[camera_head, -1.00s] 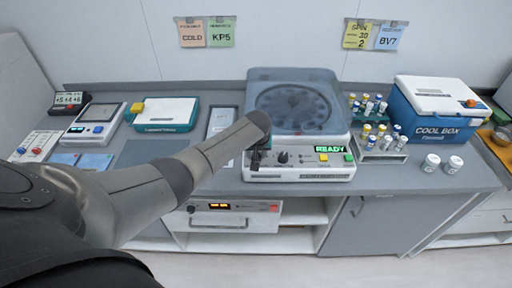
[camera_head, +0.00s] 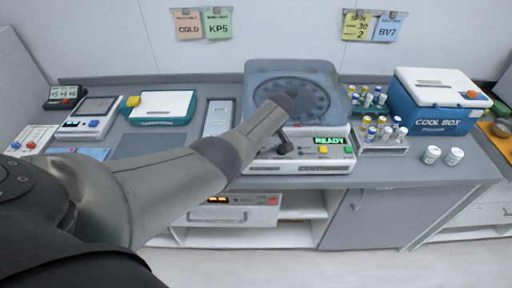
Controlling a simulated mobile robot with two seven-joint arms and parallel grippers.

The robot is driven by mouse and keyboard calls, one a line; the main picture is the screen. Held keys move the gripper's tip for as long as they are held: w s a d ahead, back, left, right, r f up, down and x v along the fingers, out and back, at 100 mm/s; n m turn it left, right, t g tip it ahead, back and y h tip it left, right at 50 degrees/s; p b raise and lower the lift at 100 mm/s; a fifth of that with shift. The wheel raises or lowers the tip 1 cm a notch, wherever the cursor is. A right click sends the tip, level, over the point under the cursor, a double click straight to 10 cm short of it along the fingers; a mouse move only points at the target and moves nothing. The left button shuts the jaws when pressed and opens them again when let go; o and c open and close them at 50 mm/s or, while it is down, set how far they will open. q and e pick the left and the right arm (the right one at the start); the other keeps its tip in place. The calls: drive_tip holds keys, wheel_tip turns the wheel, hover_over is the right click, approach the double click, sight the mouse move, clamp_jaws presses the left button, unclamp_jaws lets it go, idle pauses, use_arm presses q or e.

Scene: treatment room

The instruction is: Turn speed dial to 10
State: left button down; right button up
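The centrifuge (camera_head: 330,86) stands at the back middle of the counter with its translucent lid down. Its front panel (camera_head: 310,168) has a green "READY" display (camera_head: 328,141), a yellow button and a green button. My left arm comes in from the left and crosses the panel's left part. The small dark tip of my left gripper (camera_head: 284,144) is at the panel, where a dark dial knob was visible earlier. The arm and gripper hide the knobs and their markings. I cannot tell whether the fingers touch a knob or how far apart they are. My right gripper is not in view.
Vial racks (camera_head: 384,140) and two white jars (camera_head: 432,155) stand right of the centrifuge, before a blue cool box (camera_head: 436,100). Left are a teal-edged device (camera_head: 162,106) and a scale (camera_head: 90,118). Notes (camera_head: 372,26) hang on the wall, one reading "SPIN 30 2".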

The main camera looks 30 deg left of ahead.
sight(261, 156)
use_arm(q)
drive_tip(key=shift+n, duration=0.3)
drive_tip(key=shift+c, duration=2.2)
unclamp_jaws()
drive_tip(key=shift+r, duration=0.1)
drive_tip(key=shift+d+r, duration=0.15)
drive_tip(key=shift+r, duration=0.1)
drive_tip(key=p+v, duration=0.2)
drive_tip(key=v, duration=0.2)
drive_tip(key=shift+d+r, duration=0.1)
drive_tip(key=shift+r, duration=0.2)
drive_tip(key=w+p+v, duration=0.1)
drive_tip(key=v, duration=0.8)
drive_tip(key=shift+s+d+r, duration=0.15)
drive_tip(key=shift+s+r, duration=0.25)
drive_tip(key=shift+s, duration=0.1)
